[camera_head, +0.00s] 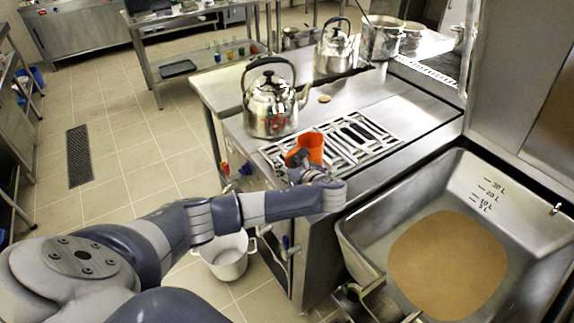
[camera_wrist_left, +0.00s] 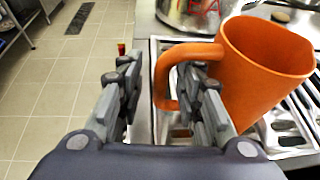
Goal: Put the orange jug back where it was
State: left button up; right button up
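The orange jug (camera_head: 312,146) stands on the slotted metal grate (camera_head: 352,160) of the steel counter, at the grate's near-left part. In the left wrist view the jug (camera_wrist_left: 265,75) fills the upper right, with its handle (camera_wrist_left: 163,80) towards me. My left gripper (camera_head: 303,170) is at the handle side of the jug. In the left wrist view its fingers (camera_wrist_left: 160,85) are apart, one on each side of the handle's outer bar. The right finger overlaps the handle opening and hides part of it. I cannot tell whether either finger touches the handle. My right gripper is not in view.
A large kettle (camera_head: 270,103) stands just behind the jug, and another kettle (camera_head: 334,48) farther back. A big steel basin (camera_head: 375,222) with brown content lies at right. A white pot (camera_head: 227,262) is on the floor below my arm. The counter right of the grate is clear.

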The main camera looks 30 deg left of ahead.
pick_arm(q)
jog(key=shift+d+f+b, duration=0.15)
jog(key=shift+f+b, duration=0.15)
jog(key=shift+b, duration=0.4)
jog(key=v, duration=1)
jog(key=shift+s+r, duration=0.35)
jog(key=shift+r, duration=0.15)
